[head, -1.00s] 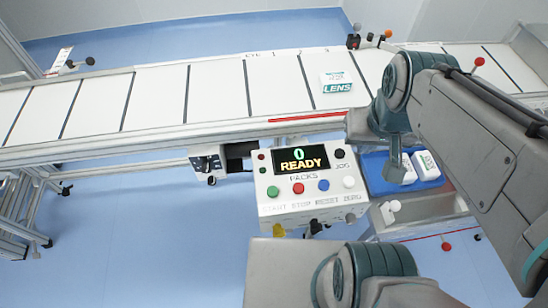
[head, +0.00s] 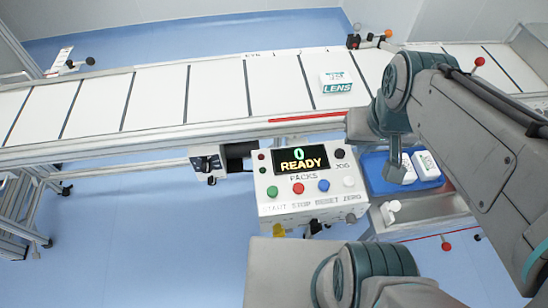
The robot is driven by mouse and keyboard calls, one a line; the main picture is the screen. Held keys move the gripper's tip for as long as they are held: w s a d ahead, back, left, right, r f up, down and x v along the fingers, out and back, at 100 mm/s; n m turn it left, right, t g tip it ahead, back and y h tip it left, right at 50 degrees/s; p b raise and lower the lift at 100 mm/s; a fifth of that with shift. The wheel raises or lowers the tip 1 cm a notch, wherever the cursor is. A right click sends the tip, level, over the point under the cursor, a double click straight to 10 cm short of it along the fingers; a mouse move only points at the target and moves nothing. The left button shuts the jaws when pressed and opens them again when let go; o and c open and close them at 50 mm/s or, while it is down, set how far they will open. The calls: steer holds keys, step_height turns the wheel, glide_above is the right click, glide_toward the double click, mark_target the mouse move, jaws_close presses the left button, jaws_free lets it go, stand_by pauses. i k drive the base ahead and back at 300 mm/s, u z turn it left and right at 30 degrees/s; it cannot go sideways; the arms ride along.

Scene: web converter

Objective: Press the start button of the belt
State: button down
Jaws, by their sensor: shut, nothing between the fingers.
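The control box (head: 311,212) stands in front of the belt (head: 220,92). Its screen (head: 300,160) reads 0 READY, with PACKS printed below. The green button (head: 272,191) is at the left end of the button row, above the START label. A red button (head: 298,188), a blue button (head: 323,185) and a white button (head: 348,182) follow to the right. My gripper (head: 396,176) is shut and points down to the right of the box, over the blue tray. It is apart from the green button.
A LENS pack (head: 337,82) lies on the belt. The blue tray (head: 376,180) holds white packs (head: 427,165), partly hidden by my arm. A metal bin (head: 440,213) is below it. A black knob (head: 339,153) sits by JOG.

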mark_target(272, 192)
steer(key=k, duration=0.5)
steer(key=z, duration=2.2)
steer(key=k, duration=0.9)
steer(key=u, duration=1.95)
